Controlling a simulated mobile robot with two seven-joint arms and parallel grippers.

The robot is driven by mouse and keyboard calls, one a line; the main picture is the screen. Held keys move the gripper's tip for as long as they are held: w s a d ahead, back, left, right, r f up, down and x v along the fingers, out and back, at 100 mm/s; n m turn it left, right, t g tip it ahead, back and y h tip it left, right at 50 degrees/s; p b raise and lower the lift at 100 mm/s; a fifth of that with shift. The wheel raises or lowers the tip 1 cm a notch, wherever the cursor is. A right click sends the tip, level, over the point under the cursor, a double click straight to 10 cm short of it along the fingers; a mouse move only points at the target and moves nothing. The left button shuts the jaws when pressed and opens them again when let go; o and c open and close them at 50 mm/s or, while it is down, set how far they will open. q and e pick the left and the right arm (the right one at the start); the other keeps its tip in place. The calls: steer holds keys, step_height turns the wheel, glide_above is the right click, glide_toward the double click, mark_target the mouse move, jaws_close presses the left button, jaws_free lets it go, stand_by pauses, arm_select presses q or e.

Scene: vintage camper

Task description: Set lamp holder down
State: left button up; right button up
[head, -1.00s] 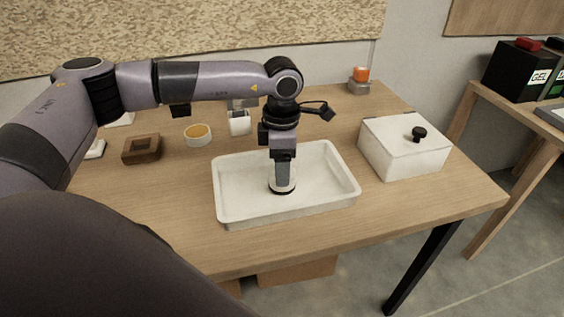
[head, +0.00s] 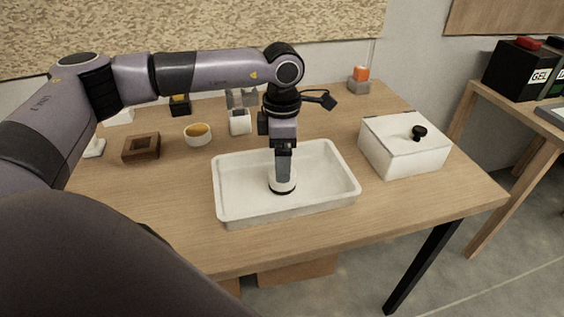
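The lamp holder, which I take to be the short white round piece with a dark base ring (head: 282,186), stands upright in the white tray (head: 338,173) near its middle. My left gripper (head: 283,177) points straight down over it, with its fingertips at or just above the top. Whether the fingers touch it or are spread is hard to see from this side. The far side of the piece is hidden by the fingers. My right gripper is not in view.
A white lidded box with a black knob (head: 402,150) stands right of the tray. Behind are an orange-topped grey piece (head: 360,80), a white cylinder (head: 240,122), an orange-filled white bowl (head: 197,134) and a brown wooden block (head: 141,148). The table front is clear.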

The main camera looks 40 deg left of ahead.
arm_select(q)
step_height(320, 180, up, 10)
steer(key=shift+b, duration=0.35)
steer(key=shift+f, duration=0.1)
stand_by(0.3)
